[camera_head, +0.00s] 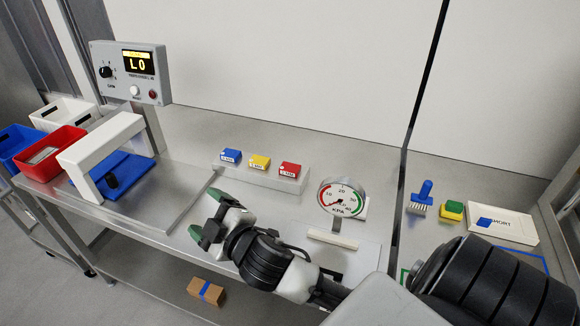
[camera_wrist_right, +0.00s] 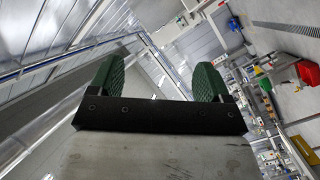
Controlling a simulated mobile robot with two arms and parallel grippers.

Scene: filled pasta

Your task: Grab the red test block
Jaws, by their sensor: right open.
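The red test block (camera_head: 289,170) sits at the right end of a low grey holder (camera_head: 262,178) on the metal bench, in the head view. A yellow block (camera_head: 259,162) and a blue block (camera_head: 231,156) stand to its left. My right gripper (camera_head: 206,218) is in front of and left of the holder, apart from the blocks, with its green fingertips open and empty. In the right wrist view its two green finger pads (camera_wrist_right: 158,82) are spread wide with nothing between them. The test blocks do not show in that view. My left gripper is not in view.
A KPA gauge (camera_head: 341,199) stands right of the holder. A white arch over a blue base (camera_head: 127,178), a control box (camera_head: 130,73) and coloured bins (camera_head: 50,150) are at left. A brush (camera_head: 422,196) and a white SHORT tray (camera_head: 503,227) are at right.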

